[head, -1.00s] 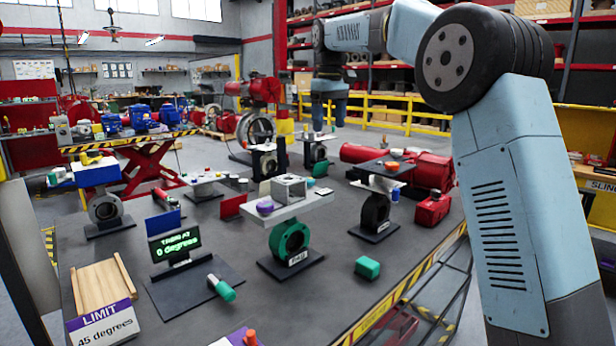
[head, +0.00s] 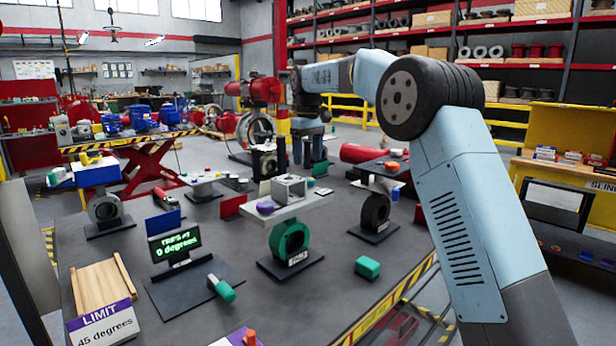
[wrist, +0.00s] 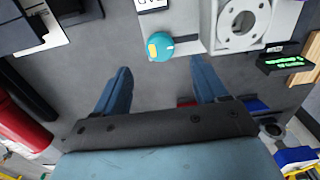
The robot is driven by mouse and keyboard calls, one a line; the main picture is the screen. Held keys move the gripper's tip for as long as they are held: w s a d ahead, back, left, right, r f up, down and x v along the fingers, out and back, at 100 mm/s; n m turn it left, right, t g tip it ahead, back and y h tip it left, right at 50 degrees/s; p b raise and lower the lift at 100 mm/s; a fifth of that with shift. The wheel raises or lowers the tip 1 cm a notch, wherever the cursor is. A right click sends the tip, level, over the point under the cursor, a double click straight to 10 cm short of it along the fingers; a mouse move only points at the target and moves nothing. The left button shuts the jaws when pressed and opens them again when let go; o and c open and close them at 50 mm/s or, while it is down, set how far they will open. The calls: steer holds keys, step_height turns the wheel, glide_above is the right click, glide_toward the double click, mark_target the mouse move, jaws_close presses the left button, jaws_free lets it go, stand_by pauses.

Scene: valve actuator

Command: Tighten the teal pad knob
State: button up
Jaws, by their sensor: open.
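The teal knob (wrist: 160,44) is round, with a yellow patch and a pale pointer mark, and sits at the edge of a pale pad (wrist: 188,20) next to a square flanged block (wrist: 243,22). In the head view the knob (head: 321,191) is small, at the right end of the pad. My gripper (wrist: 158,76) is open and empty, its two blue fingers spread in the wrist view, with the knob beyond their tips and between their lines. In the head view my gripper (head: 308,155) hangs behind the pad. I see no contact with the knob.
A green valve body (head: 291,240) carries the pad. A display (head: 176,243) reads 0 degrees, and a LIMIT card (head: 103,325) reads 45 degrees. A teal block (head: 367,267) and a green-capped cylinder (head: 222,288) lie in front. Another valve stand (head: 376,212) is at right.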

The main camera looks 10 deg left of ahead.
mark_target(308, 179)
step_height(308, 179, down, 7)
stand_by(0.3)
steer(key=c, duration=1.1)
steer(key=shift+o, duration=0.2)
